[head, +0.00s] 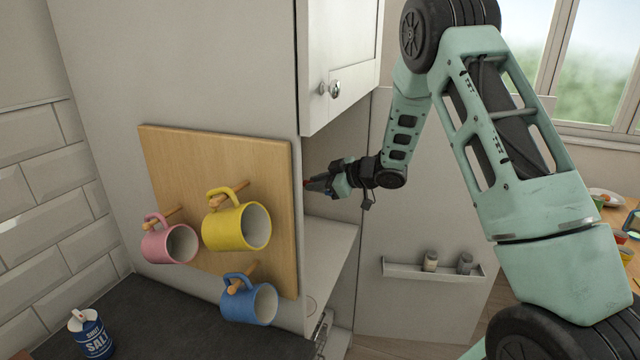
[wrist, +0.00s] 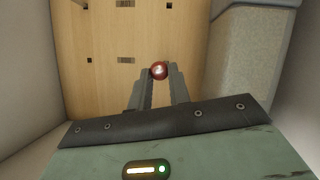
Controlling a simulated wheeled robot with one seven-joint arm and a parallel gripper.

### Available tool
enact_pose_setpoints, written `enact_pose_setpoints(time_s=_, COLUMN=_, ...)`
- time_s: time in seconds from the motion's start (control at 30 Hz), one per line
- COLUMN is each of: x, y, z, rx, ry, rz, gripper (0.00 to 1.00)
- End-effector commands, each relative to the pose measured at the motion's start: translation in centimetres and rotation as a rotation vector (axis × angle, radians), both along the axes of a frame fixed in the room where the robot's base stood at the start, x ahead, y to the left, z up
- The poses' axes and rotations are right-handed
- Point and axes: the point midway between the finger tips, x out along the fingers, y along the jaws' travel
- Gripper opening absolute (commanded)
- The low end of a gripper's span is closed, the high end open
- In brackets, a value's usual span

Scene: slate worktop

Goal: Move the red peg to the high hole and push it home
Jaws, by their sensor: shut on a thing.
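My gripper (head: 320,184) is shut on the red peg (wrist: 159,71), whose round end shows between the fingertips (wrist: 160,78) in the wrist view. In the head view only a small bit of red (head: 306,182) shows at the fingertips, by the edge of the cabinet opening. A wooden panel (wrist: 90,35) lies beyond the peg in the wrist view, with a few small dark marks or holes, such as one to the left of the peg (wrist: 126,60). I cannot tell which is the high hole. The peg appears apart from the panel, though the gap is hard to judge.
A board (head: 270,165) with pink (head: 170,247), yellow (head: 225,230) and blue (head: 238,305) mugs on pegs is left of my gripper. A white cabinet door (head: 345,60) hangs above. A salt tin (head: 93,338) stands on the dark worktop. Pale walls flank the wooden panel.

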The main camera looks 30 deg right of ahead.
Motion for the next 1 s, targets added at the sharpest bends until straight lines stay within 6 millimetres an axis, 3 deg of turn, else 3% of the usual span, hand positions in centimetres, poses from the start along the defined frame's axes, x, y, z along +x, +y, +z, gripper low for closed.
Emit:
enact_pose_setpoints(time_s=0.6, x=1.2, y=0.9, z=0.0, rx=0.001, ry=-0.001, rz=0.000, gripper=0.00)
enact_pose_setpoints(time_s=0.63, x=1.2, y=1.0, z=0.0, rx=0.001, ry=-0.001, rz=0.000, gripper=0.22)
enact_pose_setpoints(time_s=0.7, x=1.2, y=0.9, z=0.0, rx=0.001, ry=-0.001, rz=0.000, gripper=0.41)
enact_pose_setpoints(time_s=1.0, x=1.1, y=0.9, z=0.0, rx=0.000, ry=0.001, rz=-0.001, gripper=0.44)
